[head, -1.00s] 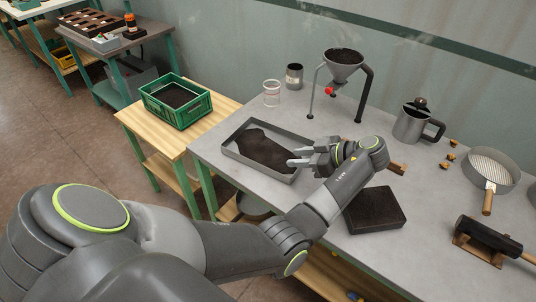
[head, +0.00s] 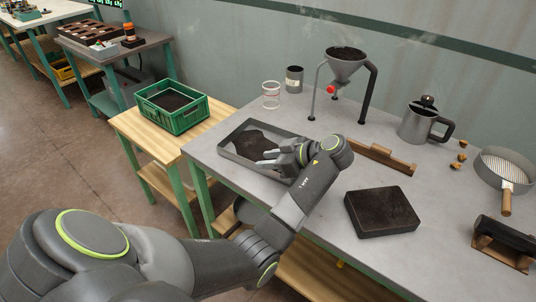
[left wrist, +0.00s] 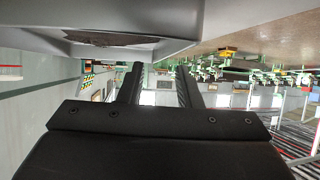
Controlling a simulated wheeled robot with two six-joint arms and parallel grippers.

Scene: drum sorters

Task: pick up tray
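The tray (head: 247,165) is a shallow grey metal tray with dark material in it, on the left part of the grey table. My left gripper (head: 268,157) is over the tray's right half in the head view, its fingers pointing left. In the left wrist view the gripper (left wrist: 160,70) has its two fingers apart with nothing between them. The tray's edge (left wrist: 185,50) shows upside down above the fingertips there. I cannot tell whether the gripper touches the tray. The arm hides the tray's right end. My right gripper is out of view.
A green crate (head: 183,122) stands on the wooden side table to the left. A glass (head: 271,95), a metal can (head: 294,79) and a funnel stand (head: 346,67) are behind the tray. A wooden rail (head: 381,157) and dark block (head: 382,212) are to the right.

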